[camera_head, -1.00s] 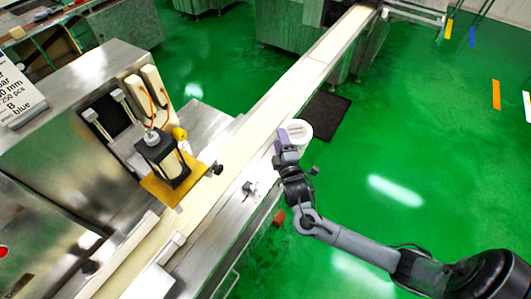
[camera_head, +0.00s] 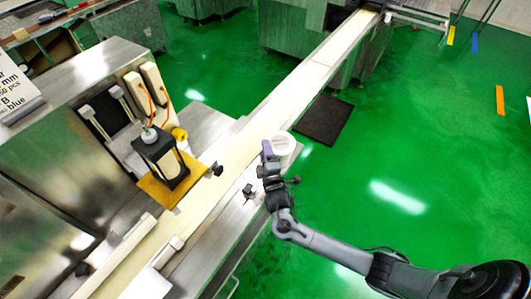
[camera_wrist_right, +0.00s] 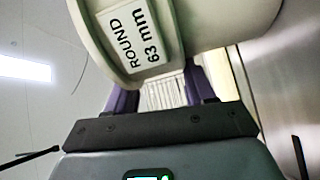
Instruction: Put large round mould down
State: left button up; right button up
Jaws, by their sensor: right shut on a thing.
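The large round mould (camera_head: 282,146) is a white cup-like piece at the right edge of the conveyor in the head view. In the right wrist view the mould (camera_wrist_right: 215,25) fills the top and bears a white label reading "ROUND 63 mm". My right gripper (camera_head: 268,152) is shut on the mould. Its purple fingers show below the mould in the wrist view (camera_wrist_right: 165,95). I cannot tell whether the mould touches the machine's metal edge or hangs above it. My left gripper is not in view.
A pale conveyor belt (camera_head: 290,95) runs diagonally from lower left to upper right. A steel ledge (camera_head: 222,222) borders it, with a small dark clamp (camera_head: 249,190) on it. A black-framed unit (camera_head: 163,160) stands on a yellow plate left of the belt. A dark mat (camera_head: 323,119) lies on the green floor.

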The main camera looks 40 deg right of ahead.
jog(key=o, duration=0.8)
jog(key=shift+f, duration=0.1)
jog(key=o, duration=0.5)
jog(key=shift+s, duration=0.1)
jog(key=p+v, duration=0.2)
jog(key=v, duration=0.9)
jog(key=shift+s+a, duration=0.25)
jog(key=shift+s, duration=0.05)
